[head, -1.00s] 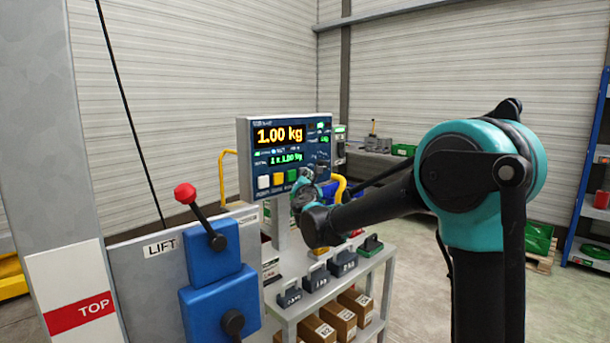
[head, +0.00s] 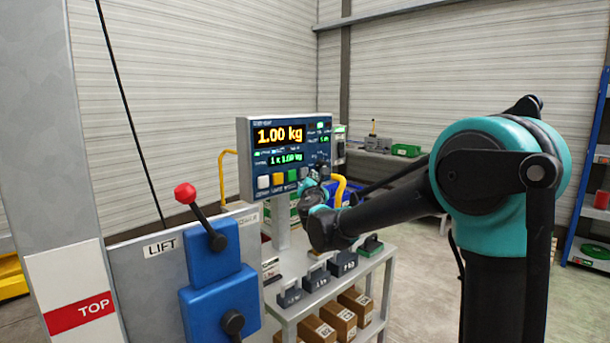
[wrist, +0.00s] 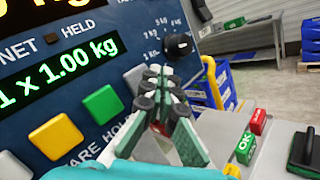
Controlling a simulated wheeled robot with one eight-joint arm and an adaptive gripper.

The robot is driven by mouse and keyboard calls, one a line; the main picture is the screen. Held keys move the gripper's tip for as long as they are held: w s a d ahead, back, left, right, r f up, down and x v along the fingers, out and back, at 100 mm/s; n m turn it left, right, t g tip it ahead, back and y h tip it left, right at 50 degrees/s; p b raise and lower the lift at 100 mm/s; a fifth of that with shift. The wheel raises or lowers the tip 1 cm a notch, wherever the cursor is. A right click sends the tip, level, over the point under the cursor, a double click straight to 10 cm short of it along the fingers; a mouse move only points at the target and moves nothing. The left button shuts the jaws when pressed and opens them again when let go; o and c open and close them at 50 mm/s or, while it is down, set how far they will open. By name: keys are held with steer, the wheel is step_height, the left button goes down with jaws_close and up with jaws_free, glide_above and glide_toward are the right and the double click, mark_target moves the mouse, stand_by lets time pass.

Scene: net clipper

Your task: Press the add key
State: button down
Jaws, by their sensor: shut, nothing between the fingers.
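The scale's panel (head: 290,155) reads 1.00 kg, with 1 x 1.00 kg on the lower display. Its row of keys is white (head: 263,182), yellow (head: 278,179), green (head: 292,175) and a pale key at the right end. In the wrist view the yellow key (wrist: 56,136), green key (wrist: 103,104) and pale key (wrist: 135,79) show; the key labels are partly hidden, and I cannot read which is add. My gripper (wrist: 156,82) is shut and empty, its tips just right of the pale key. I cannot tell whether they touch the panel.
A dark knob (wrist: 179,46) is on the panel, right of my fingertips. A yellow bent tube (wrist: 212,82) stands to the right. Weights with handles (head: 317,277) stand on the shelf below. A lift lever (head: 185,193) with a red knob is at the left.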

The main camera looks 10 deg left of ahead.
steer(key=s+d, duration=0.2)
steer(key=d, duration=0.1)
steer(key=shift+s+d, duration=0.15)
steer(key=shift+s, duration=0.15)
stand_by(0.5)
steer(key=s+d+f+m+g+h, duration=0.2)
steer(key=d+f+m+h, duration=0.15)
steer(key=d+m, duration=0.4)
steer(key=s+d+f+m+g+h, duration=0.1)
steer(key=s+d+f+m+h, duration=0.2)
steer(key=d, duration=0.8)
steer(key=s+d+f+m+g+h, duration=0.1)
steer(key=s+d+f+m+g, duration=0.1)
steer(key=s+d+f+m, duration=0.3)
steer(key=s+d+f+m+g+h, duration=0.1)
steer(key=s+d+f+m+g, duration=0.2)
steer(key=d+f, duration=0.35)
steer(key=s+d+f+m+g+y, duration=0.2)
steer(key=s+f+m+g, duration=0.2)
steer(key=s+f+m, duration=0.55)
steer(key=s+a+f+m+g+y, duration=0.2)
steer(key=s+a+f+g+y, duration=0.1)
steer(key=s+f, duration=0.6)
steer(key=s+a+y, duration=0.1)
steer(key=s, duration=0.3)
steer(key=shift+s+f, duration=0.35)
